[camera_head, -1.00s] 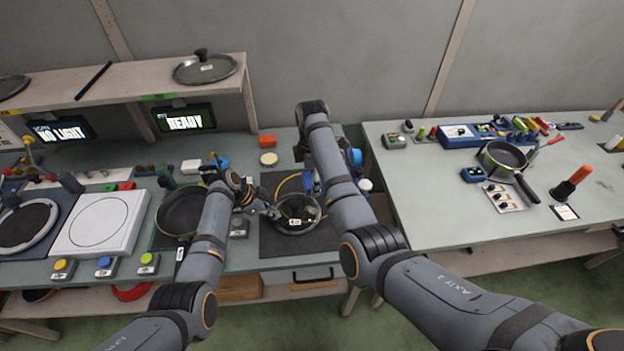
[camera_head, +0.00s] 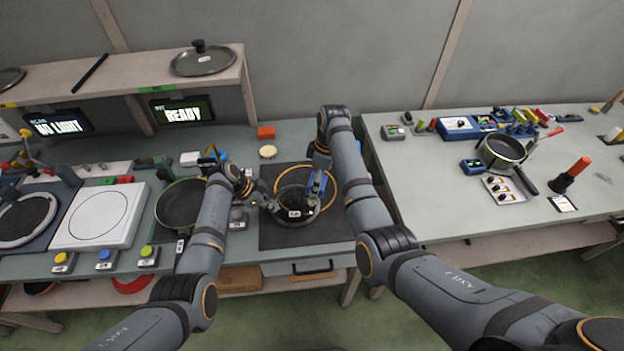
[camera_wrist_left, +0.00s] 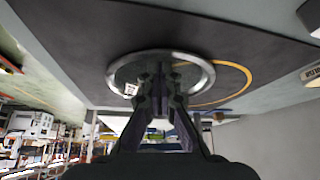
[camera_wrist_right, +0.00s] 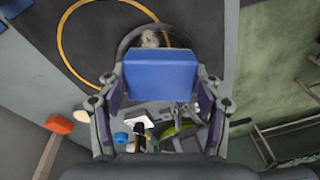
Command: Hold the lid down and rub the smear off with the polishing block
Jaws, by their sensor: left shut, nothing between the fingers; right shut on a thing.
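The lid (camera_head: 300,219) lies on the dark mat (camera_head: 268,240), a glass disc with a metal rim and a small white label. In the left wrist view its rim (camera_wrist_left: 207,72) circles behind my fingers. My left gripper (camera_head: 274,207) is shut and empty, its tips at the lid's left part; contact is hard to tell. My right gripper (camera_head: 314,200) is shut on the blue polishing block (camera_wrist_right: 160,76), over the lid's right part. In the right wrist view a pale grey smear (camera_wrist_right: 150,39) shows on the lid just beyond the block. The block's underside is hidden.
A yellow ring (camera_head: 334,188) is marked on the mat around the lid's far side. A dark pan (camera_head: 180,207) stands to the left. The right table is separate, across a gap.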

